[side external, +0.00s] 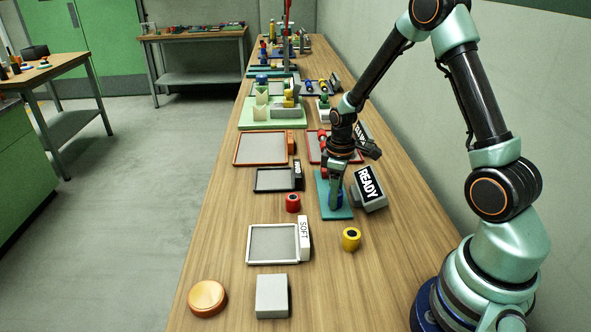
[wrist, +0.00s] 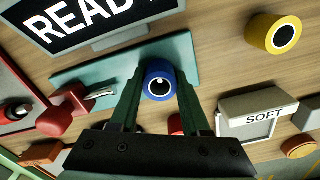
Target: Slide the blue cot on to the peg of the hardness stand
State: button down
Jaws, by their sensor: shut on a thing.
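The blue cot (wrist: 158,80) is a short blue roller with a white ring and a dark centre. My gripper (wrist: 158,92) is shut on it, one finger on each side. In the side external view my gripper (side external: 336,192) points down over the teal base of the hardness stand (side external: 327,212), with the blue cot (side external: 337,201) low at its fingertips. The stand's teal base (wrist: 192,55) also shows in the wrist view. A small pale spot shows in the cot's hole. I cannot tell whether it is the peg.
A READY display (side external: 369,185) stands right of the base. A red cot (side external: 292,203) stands to its left and a yellow cot (side external: 351,239) in front. The SOFT tray (side external: 250,261), a dark-rimmed tray (side external: 275,190), a grey block (side external: 272,297) and an orange disc (side external: 207,297) lie nearby.

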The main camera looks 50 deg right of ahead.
grip_release()
dwell(0.4)
dwell(0.4)
notch_tip(320, 180, up, 12)
dwell(0.4)
dwell(0.8)
jog(key=s+a+r+m+t, duration=0.4)
jog(key=s+a+r, duration=0.4)
jog(key=a+r, duration=0.3)
jog(key=shift+s+a+r+m+t, duration=0.2)
jog(key=shift+s+a+m+t, duration=0.1)
jog(key=shift+a+t, duration=0.45)
